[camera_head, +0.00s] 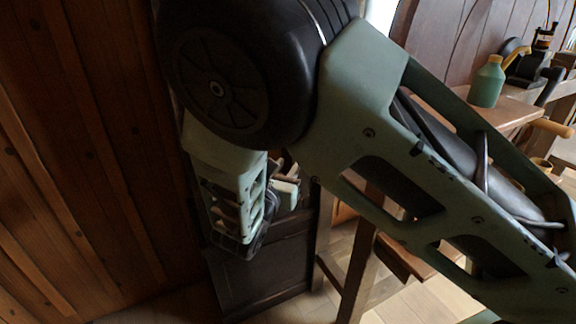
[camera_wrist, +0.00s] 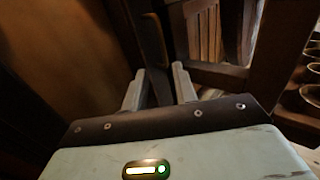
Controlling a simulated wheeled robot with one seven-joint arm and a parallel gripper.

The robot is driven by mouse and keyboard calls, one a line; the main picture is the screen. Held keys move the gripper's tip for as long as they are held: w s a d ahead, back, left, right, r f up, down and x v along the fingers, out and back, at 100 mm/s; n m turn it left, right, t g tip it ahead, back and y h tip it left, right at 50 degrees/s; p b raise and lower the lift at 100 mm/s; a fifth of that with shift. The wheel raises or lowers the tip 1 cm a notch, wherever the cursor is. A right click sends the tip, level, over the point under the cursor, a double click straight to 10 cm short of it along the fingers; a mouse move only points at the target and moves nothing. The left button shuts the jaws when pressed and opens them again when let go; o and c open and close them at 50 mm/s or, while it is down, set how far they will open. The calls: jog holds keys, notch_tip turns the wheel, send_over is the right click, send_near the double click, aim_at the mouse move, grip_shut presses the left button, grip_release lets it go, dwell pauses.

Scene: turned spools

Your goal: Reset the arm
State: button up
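My gripper (camera_wrist: 158,82) shows in the wrist view with its two pale fingers apart and nothing between them. Dark wooden furniture lies beyond the fingertips. In the head view my pale green arm fills the middle and right, bent at a large black joint. The end of the arm hangs down left of centre, in front of a dark wooden cabinet (camera_head: 262,270) and close to the plank wall. The fingers are partly hidden there.
A plank wall (camera_head: 75,150) stands at the left. At the right a wooden table (camera_head: 513,116) holds a green bottle (camera_head: 487,82) and dark equipment (camera_head: 527,66). Several round bowls (camera_wrist: 312,95) sit on a shelf at the right of the wrist view. Some pale floor (camera_head: 415,300) shows below.

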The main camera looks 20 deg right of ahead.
jog(key=s+d+r+m+g+y+p, duration=0.1)
jog(key=s+d+r+m+g+p, duration=0.15)
jog(key=s+m+g, duration=0.35)
jog(key=s+d+r+m+g+y+p, duration=0.1)
jog(key=s+d+m+g+p, duration=0.25)
jog(key=s, duration=0.35)
jog(key=s+a+r+m+g+y+p, duration=0.2)
jog(key=s+a+r+m+y, duration=0.2)
jog(key=s, duration=0.5)
jog(key=s+a+r+m+g+y+p, duration=0.2)
jog(key=s+r+m+y, duration=0.4)
jog(key=s, duration=0.3)
jog(key=shift+s+a+r+m+p, duration=0.25)
jog(key=shift+a+r+m+p, duration=0.4)
jog(key=shift+a, duration=0.55)
jog(key=shift+o, duration=0.2)
jog(key=shift+g, duration=0.25)
